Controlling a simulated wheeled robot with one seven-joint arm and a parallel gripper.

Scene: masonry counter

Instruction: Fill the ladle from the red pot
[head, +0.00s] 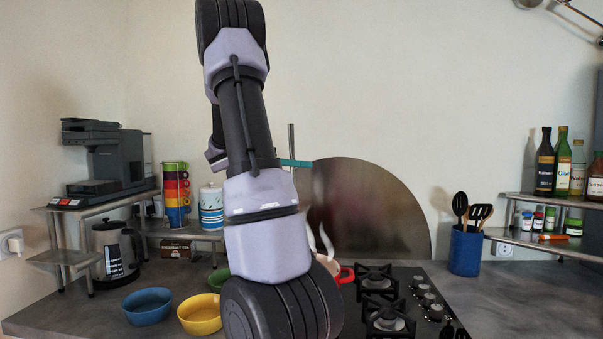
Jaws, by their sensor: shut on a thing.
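The red pot (346,274) stands on the left part of the black hob, mostly hidden behind my arm; its red right edge and handle show. White wisps like steam rise above it. A thin upright grey rod, which looks like the ladle's handle (291,138), rises behind my arm. My gripper (294,163) shows only as a teal fingertip at that rod, shut on it above and left of the pot. The ladle's bowl is hidden, so I cannot tell whether it is in the pot or holds anything.
A blue bowl (147,307), a yellow bowl (199,315) and a partly hidden green bowl (218,279) stand at left. The hob (412,290) has bare burners right of the pot. A blue utensil holder (465,252) stands farther right. A round metal splashback (375,205) rises behind.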

